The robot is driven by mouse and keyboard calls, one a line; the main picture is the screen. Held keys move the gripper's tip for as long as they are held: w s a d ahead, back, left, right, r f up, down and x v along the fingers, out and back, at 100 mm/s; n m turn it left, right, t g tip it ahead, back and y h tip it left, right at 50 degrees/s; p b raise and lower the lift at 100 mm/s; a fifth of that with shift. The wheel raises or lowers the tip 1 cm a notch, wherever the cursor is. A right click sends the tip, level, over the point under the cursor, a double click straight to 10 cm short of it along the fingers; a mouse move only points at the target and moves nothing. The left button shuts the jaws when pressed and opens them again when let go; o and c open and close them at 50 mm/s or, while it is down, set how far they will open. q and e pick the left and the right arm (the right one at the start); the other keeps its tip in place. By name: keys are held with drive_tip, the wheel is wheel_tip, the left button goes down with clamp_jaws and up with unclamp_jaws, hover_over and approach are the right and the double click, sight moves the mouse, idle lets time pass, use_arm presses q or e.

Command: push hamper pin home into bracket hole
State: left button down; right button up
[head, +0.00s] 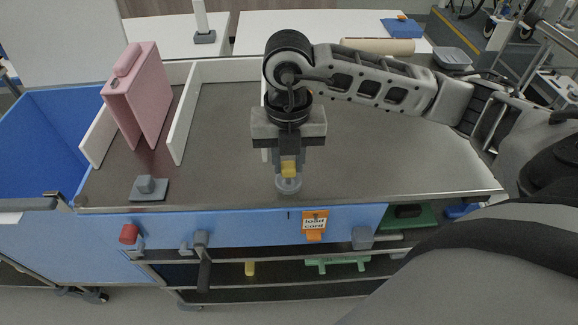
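A piece with a red knob (129,233) and a grey shank sits at the left front of the blue cart; it looks like the hamper pin. How deep it sits in its bracket (138,247) cannot be made out, and the hole is hidden. My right gripper (289,168) points down over the front middle of the cart top, well to the right of the red knob. A small yellow part (289,170) and a clear round piece (288,186) show at its fingertips; whether it grips them is unclear. My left gripper is out of view.
A pink folder-like case (138,92) stands between white dividers (184,120) on the cart top (225,150). A grey block on a plate (148,187) lies near the front edge.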

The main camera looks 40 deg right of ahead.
sight(289, 165)
clamp_jaws()
drive_tip(key=shift+r+p, duration=1.4)
drive_tip(key=shift+r, duration=1.7)
